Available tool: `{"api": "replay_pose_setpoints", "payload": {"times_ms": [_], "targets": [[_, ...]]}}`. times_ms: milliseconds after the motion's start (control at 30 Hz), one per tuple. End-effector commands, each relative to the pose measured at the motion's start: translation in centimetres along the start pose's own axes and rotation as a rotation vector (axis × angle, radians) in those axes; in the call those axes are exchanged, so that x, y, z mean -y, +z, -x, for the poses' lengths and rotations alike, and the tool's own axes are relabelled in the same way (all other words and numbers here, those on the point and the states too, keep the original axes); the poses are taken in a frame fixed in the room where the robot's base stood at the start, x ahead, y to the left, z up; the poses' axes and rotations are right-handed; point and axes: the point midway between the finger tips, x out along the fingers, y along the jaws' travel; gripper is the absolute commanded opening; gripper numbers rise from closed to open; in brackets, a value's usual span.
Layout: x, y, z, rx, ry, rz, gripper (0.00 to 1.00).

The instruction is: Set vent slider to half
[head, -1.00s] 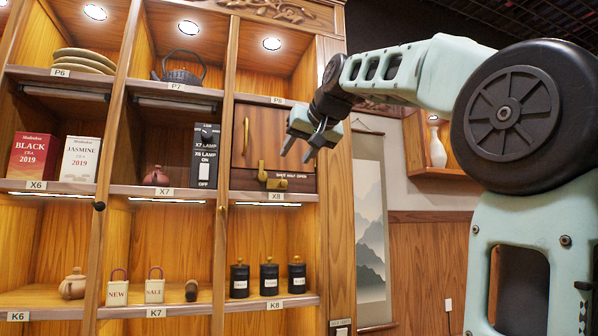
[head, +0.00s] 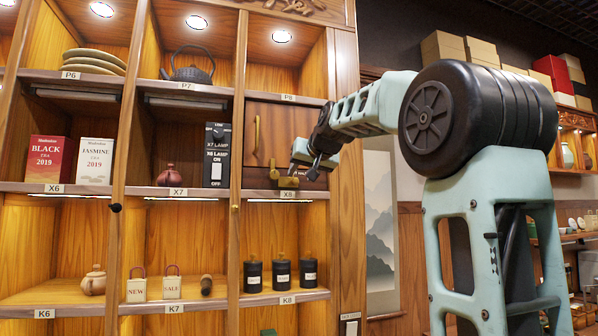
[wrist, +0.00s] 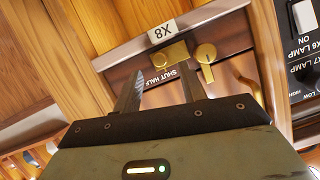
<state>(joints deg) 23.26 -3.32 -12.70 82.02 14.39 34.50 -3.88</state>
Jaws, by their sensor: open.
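The vent slider (head: 289,183) is a small brass block on the dark strip below the wooden door in bay X8. It also shows upside down in the wrist view (wrist: 171,55), beside the printed words SHUT and HALF. It sits near the SHUT end; its exact mark is hard to tell, and the OPEN mark is hidden in the wrist view. A brass turn latch (head: 273,170) is just left of it in the head view. My gripper (head: 313,175) is open and empty, close in front of the strip; its two fingers (wrist: 163,76) point toward the slider without visible contact.
The X8 door (head: 280,135) has a vertical bar handle (head: 256,135). A black lamp switch box (head: 216,155) stands in the bay to the left. Black canisters (head: 281,274) are on the shelf below. An upright post (head: 343,215) borders the cabinet's right side.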

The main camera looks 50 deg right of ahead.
Motion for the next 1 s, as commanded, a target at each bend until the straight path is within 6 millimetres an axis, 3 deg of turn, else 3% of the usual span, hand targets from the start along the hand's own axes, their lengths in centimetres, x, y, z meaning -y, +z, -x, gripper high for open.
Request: {"api": "replay_pose_setpoints", "payload": {"times_ms": [233,567,600,733,1000], "targets": [[0.0,-0.1,-2.7,0.001,0.000,0.000,0.41],[0.0,0.0,-3.1,-0.001,0.000,0.000,0.41],[0.0,0.0,-3.1,-0.001,0.000,0.000,0.39],[0.0,0.0,-3.1,-0.001,0.000,0.000,0.03],[-0.6,0.0,-3.1,-0.002,0.002,-0.001,0.00]]}}
